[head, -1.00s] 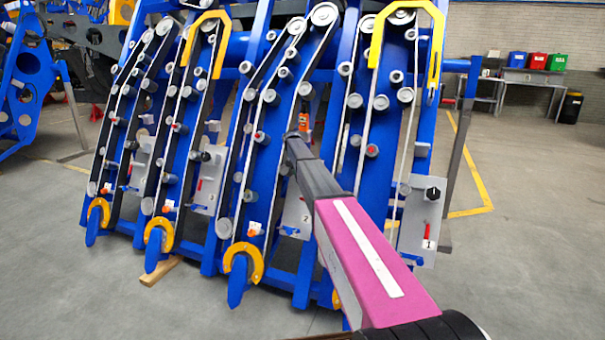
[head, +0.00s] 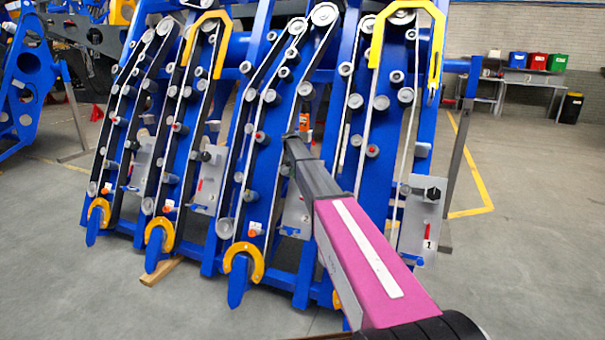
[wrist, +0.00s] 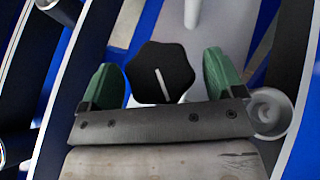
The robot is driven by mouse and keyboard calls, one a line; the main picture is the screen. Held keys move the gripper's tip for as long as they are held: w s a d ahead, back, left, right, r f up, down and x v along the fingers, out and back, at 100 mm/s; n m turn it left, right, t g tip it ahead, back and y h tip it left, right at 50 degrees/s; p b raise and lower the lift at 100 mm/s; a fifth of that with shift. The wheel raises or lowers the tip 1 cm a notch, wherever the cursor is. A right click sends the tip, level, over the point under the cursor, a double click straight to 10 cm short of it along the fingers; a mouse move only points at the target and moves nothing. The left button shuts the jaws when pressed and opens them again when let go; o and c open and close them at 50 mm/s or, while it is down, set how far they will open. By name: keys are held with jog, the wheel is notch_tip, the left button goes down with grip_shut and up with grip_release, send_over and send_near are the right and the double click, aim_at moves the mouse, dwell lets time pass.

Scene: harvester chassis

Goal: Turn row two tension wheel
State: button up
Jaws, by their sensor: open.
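In the wrist view, a black lobed tension wheel (wrist: 145,82) with a white line on its face sits between the two green fingers of my gripper (wrist: 160,68). The fingers are open, one on each side of the wheel, with a visible gap on the right; on the left I cannot tell whether the finger touches. In the head view my arm reaches to the second row from the right, where a pale plate (head: 296,212) marked 2 shows partly. My arm hides the row two wheel there.
Row one's plate (head: 418,215), with its own black wheel (head: 433,194), stands to the right of my arm. Belts, rollers and blue beams (head: 265,165) crowd both sides of my arm. The grey floor (head: 520,260) at the right is clear.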

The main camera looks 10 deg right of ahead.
jog(key=v, duration=1)
jog(key=shift+r, duration=0.4)
jog(key=shift+a+f, duration=0.1)
jog(key=s+d+f+n+y, duration=0.1)
jog(key=s+f, duration=0.5)
jog(key=s, duration=0.3)
jog(key=s+d+f, duration=0.1)
jog(key=s+f, duration=0.5)
jog(key=s, duration=0.4)
jog(key=s+d+f+n+y, duration=0.1)
jog(key=s+f, duration=0.6)
jog(key=s, duration=0.2)
jog(key=s+f+y, duration=0.1)
jog(key=s+f, duration=0.2)
jog(key=s, duration=1)
jog(key=s+f+n+t+y, duration=0.1)
jog(key=s+f, duration=0.3)
jog(key=s, duration=1)
jog(key=shift+d+t, duration=0.25)
jog(key=shift+t, duration=0.05)
